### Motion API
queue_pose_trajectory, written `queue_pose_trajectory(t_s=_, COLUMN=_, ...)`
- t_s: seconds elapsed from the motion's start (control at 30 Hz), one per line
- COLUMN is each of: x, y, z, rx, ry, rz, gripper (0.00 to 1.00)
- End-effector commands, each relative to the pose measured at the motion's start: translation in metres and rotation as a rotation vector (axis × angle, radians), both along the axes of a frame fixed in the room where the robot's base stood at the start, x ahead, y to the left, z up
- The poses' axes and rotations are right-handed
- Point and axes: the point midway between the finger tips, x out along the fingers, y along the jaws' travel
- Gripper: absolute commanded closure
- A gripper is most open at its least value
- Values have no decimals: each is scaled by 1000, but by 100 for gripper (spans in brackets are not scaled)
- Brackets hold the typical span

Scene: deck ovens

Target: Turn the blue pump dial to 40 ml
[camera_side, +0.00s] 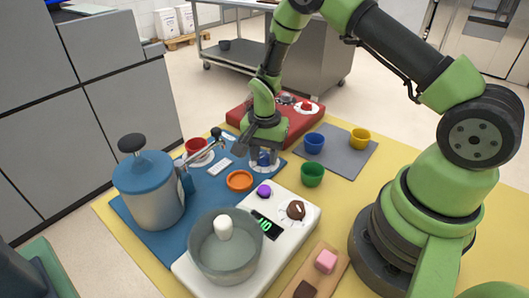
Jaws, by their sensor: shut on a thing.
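A grey pump canister (153,203) with a blue lid (145,172) and a black knob (132,143) stands on the blue mat (125,212) at left. A metal spout reaches from its right side toward the middle. My gripper (264,158) points down at the right part of the blue mat. It is shut on a small blue thing, which seems to be the pump dial. The fingers cover most of it, and its marks and setting cannot be read here.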

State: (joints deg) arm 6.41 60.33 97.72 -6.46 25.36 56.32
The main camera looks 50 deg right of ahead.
Motion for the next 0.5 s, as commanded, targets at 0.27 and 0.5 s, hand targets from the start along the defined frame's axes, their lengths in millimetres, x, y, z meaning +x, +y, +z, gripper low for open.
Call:
queue_pose_trajectory(t_s=0.27, x=-1, y=2, z=-1, rx=2, ry=6, rz=-138, gripper=88)
queue_pose_trajectory(t_s=0.5, x=-1, y=2, z=-1, rx=2, ry=6, rz=-186, gripper=88)
